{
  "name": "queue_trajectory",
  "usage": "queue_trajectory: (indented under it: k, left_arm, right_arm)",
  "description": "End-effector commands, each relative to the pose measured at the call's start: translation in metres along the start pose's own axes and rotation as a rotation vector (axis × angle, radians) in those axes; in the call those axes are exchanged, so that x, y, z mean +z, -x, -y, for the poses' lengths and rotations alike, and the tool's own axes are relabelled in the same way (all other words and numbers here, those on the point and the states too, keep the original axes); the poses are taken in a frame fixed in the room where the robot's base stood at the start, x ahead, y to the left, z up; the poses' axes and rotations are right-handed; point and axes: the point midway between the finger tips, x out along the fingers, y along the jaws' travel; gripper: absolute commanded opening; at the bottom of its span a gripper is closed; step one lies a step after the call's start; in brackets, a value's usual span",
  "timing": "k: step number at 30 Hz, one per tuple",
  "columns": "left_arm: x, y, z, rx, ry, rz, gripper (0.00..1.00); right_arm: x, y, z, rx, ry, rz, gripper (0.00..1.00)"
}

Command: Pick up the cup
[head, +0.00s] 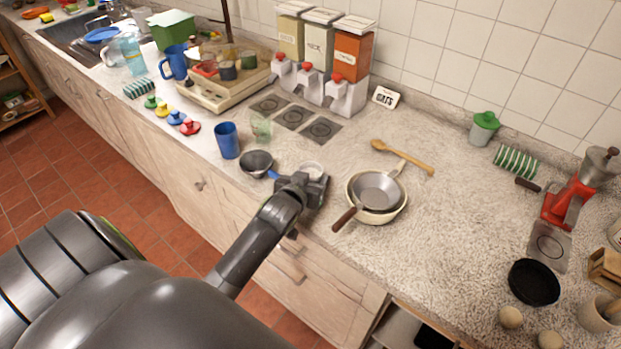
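A blue cup (227,140) stands upright on the counter, left of my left gripper. A greenish clear glass (260,128) stands just behind and right of it. My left gripper (306,185) is over the front part of the counter, between a dark saucepan and a stack of pans. A pale round rim (312,169) shows just behind the gripper. The gripper partly hides it, and I cannot tell what it is or whether they touch. The fingers are not clear enough to show whether they are open or shut. My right gripper is not in view.
The dark saucepan (256,163) with a blue handle lies close left of the gripper. Stacked pans (378,194) and a wooden spoon (403,158) lie to its right. Dispensers (323,60) stand against the wall.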

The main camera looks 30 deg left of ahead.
Motion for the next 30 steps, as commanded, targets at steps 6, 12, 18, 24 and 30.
queue_trajectory:
  k: [6,12,18,24,30]
  left_arm:
    - [0.000,0.000,0.000,0.000,0.000,-0.001,0.27]
    - [-0.001,0.000,0.000,0.000,0.000,-0.001,0.27]
    - [-0.005,0.002,0.000,0.001,-0.001,-0.003,0.27]
    - [-0.017,0.006,-0.001,0.001,-0.001,-0.004,0.27]
    - [-0.034,0.013,-0.002,0.000,-0.001,-0.004,0.27]
  right_arm:
    - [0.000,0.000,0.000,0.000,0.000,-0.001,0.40]
    - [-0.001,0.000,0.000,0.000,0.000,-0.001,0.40]
    - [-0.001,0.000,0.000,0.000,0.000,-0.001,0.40]
    - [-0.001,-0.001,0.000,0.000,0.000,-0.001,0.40]
    - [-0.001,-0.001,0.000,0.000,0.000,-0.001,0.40]
